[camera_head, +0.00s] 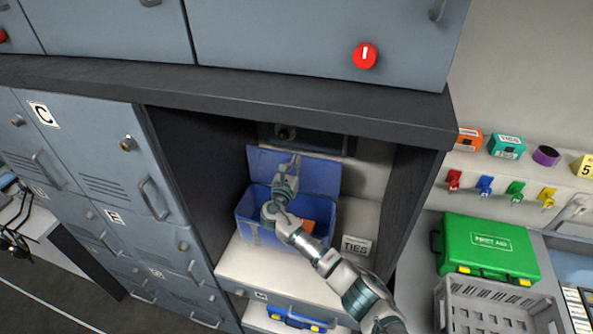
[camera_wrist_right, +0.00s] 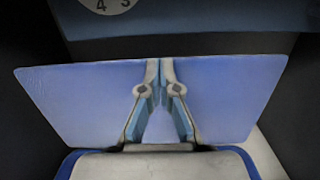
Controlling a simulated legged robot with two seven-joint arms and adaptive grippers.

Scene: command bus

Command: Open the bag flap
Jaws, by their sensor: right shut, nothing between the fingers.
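The blue bag (camera_head: 248,228) sits in the open cabinet compartment. Its flap (camera_head: 322,172) stands raised at the back of the bag, and the bag's top is uncovered. Something orange shows inside the bag. My right gripper (camera_head: 294,163) is shut and empty, reaching over the bag in front of the flap. In the right wrist view the closed fingertips (camera_wrist_right: 158,70) lie in front of the flap (camera_wrist_right: 75,100), with the bag's blue rim below. I cannot tell whether they touch the flap. My left gripper is not in view.
Dark compartment walls (camera_head: 190,165) stand close on both sides. A TIES label (camera_head: 355,245) is to the right of the bag on the white shelf. Outside are grey lockers (camera_head: 80,150), a green first aid case (camera_head: 485,245) and a grey crate (camera_head: 490,290).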

